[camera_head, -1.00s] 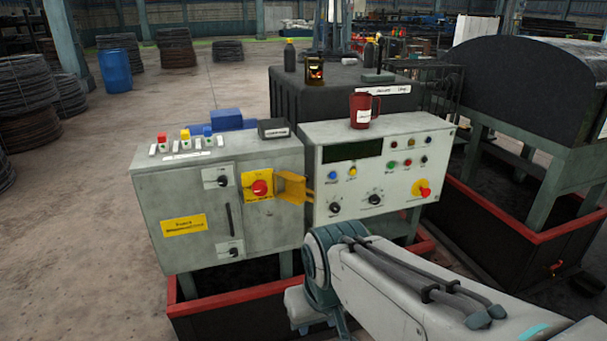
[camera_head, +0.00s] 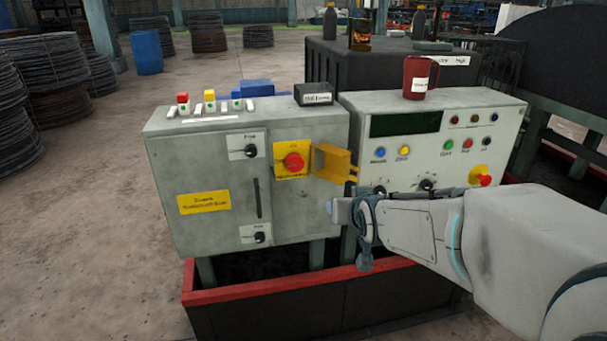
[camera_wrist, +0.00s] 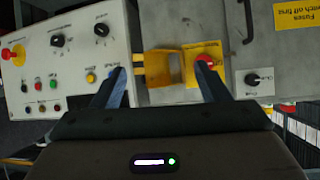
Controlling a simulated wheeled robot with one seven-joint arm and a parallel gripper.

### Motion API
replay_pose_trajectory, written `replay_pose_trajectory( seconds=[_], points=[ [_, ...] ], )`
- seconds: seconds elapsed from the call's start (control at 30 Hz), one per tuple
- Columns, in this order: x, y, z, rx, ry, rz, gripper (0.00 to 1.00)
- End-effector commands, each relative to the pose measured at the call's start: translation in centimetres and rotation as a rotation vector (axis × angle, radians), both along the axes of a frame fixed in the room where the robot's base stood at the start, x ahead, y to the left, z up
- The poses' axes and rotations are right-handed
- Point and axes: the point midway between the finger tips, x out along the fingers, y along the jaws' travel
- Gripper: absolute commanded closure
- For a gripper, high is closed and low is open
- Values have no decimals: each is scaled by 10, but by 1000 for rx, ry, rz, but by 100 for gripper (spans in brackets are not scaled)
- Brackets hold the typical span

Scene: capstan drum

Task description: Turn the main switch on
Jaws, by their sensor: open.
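The red switch knob (camera_head: 293,162) sits on a yellow plate (camera_head: 292,145) on the grey cabinet's front, and its lettering is too small to read. A yellow flap (camera_head: 333,163) stands out open at its right. My gripper (camera_head: 345,208) is in front of the gap between cabinet and console, below and right of the knob. In the upside-down wrist view, my gripper (camera_wrist: 164,82) is open with nothing between its fingers. The red knob (camera_wrist: 204,61) appears just beyond the right fingertip, partly hidden. The flap (camera_wrist: 162,65) appears between the fingers.
Two black knobs (camera_head: 250,151) (camera_head: 260,237) and a vertical handle (camera_head: 258,198) are on the cabinet (camera_head: 215,175). The console (camera_head: 440,155) at the right has buttons, dials and a red-and-yellow knob (camera_head: 483,176). A red mug (camera_head: 415,78) stands on it. A red-rimmed trough (camera_head: 300,284) lies below.

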Motion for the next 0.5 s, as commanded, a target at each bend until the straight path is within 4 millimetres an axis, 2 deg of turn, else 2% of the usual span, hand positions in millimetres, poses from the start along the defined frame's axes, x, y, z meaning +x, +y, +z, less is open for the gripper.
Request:
replay_pose_trajectory(
  seconds=[0.03, 0.2, 0.3, 0.5],
  points=[
    [19, 15, -23, 29, -66, 25, 31],
    [62, 55, -31, 142, -291, 91, 31],
    [76, 71, -31, 201, -389, 118, 31],
    [87, 85, -27, 265, -488, 142, 31]
  ],
)
